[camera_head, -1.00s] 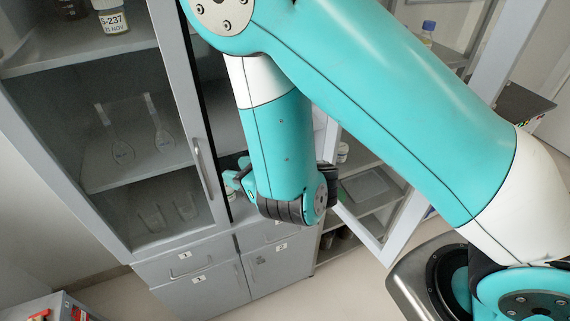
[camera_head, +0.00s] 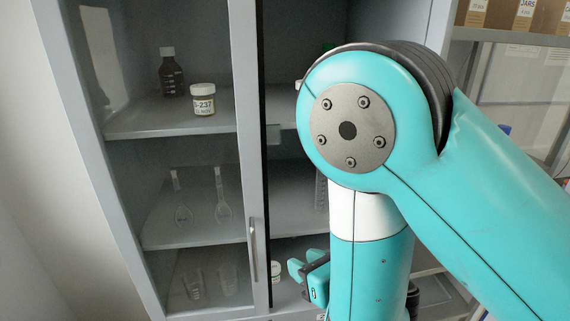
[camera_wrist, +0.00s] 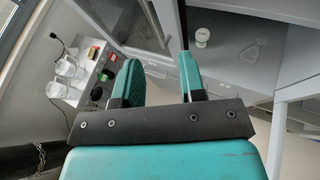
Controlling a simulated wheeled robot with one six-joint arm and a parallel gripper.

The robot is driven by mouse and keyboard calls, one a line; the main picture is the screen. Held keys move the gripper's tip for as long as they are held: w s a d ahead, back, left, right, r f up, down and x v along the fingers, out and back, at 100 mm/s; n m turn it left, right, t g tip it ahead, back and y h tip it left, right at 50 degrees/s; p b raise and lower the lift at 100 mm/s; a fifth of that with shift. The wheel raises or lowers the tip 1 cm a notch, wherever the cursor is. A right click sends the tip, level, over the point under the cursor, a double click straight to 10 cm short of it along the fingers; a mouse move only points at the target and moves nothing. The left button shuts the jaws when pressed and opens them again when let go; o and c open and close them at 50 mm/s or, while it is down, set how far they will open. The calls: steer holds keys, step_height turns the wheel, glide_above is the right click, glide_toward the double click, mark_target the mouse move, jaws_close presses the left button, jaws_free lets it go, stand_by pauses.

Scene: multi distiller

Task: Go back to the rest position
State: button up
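My gripper (camera_head: 306,266) shows low in the head view, left of my teal forearm and in front of the cabinet's lower shelf opening. In the wrist view my gripper (camera_wrist: 160,60) has its two teal fingers apart, with nothing held between them. The grey cabinet (camera_head: 246,130) stands behind my arm. My arm hides much of its right part.
The cabinet holds a brown bottle (camera_head: 171,75), a labelled jar (camera_head: 203,101) and flasks (camera_head: 222,198) behind glass. Boxes (camera_head: 521,14) stand at upper right. In the wrist view, a knobbed device (camera_wrist: 97,93) is at left and a white jar (camera_wrist: 202,37) at upper right.

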steer(key=d+f+m+g+h+b, duration=0.2)
steer(key=d+f+m+h+b, duration=0.25)
steer(key=m, duration=0.75)
steer(key=d+f+m+g+h+b, duration=0.1)
steer(key=d+f+m+h+b, duration=0.15)
steer(key=d+m+b, duration=0.75)
steer(key=s+a+r+m+g+y+b, duration=0.1)
steer(key=s+a+m+g+b, duration=0.1)
steer(key=s+m+g, duration=0.2)
steer(key=s+a+r+m+g+y+b, duration=0.1)
steer(key=s+m+g, duration=0.3)
steer(key=s+m, duration=0.5)
steer(key=s+a+r+y, duration=0.1)
steer(key=s, duration=0.3)
steer(key=shift+s+a+r+b, duration=0.25)
steer(key=shift+s+a+b, duration=0.05)
steer(key=shift+a+b, duration=0.1)
steer(key=shift+a, duration=0.1)
